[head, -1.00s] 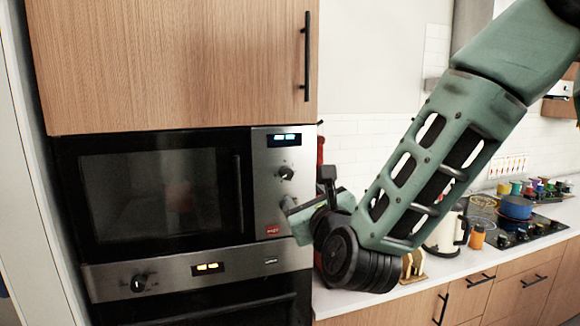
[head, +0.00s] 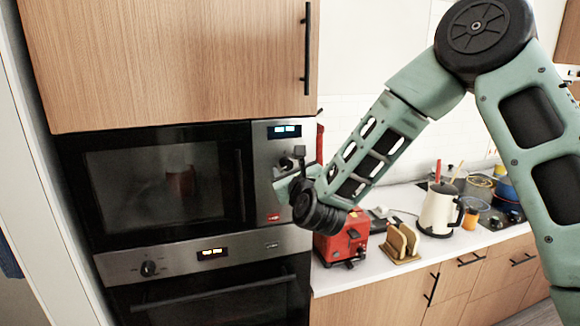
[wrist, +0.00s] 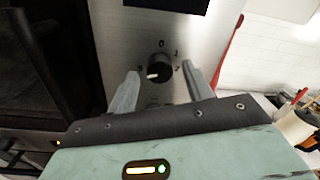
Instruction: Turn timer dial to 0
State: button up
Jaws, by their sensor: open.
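The timer dial (wrist: 158,66) is a round black knob on the microwave's steel control panel (wrist: 120,45). In the wrist view its white mark points to the lower left, away from the printed 0 above it; a 1 is printed to the upper right. My gripper (wrist: 160,76) is open, with one finger on each side of the dial and visible gaps between them. Whether the fingertips touch the panel is unclear. In the head view my gripper (head: 282,186) is at the panel just below the dial (head: 285,163), which is partly hidden by my wrist.
The microwave door (head: 160,190) is left of the panel. An oven with its own knob (head: 148,268) sits below.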

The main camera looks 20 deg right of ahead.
jog(key=c, duration=1)
jog(key=shift+f+b, duration=0.1)
jog(key=shift+b, duration=0.25)
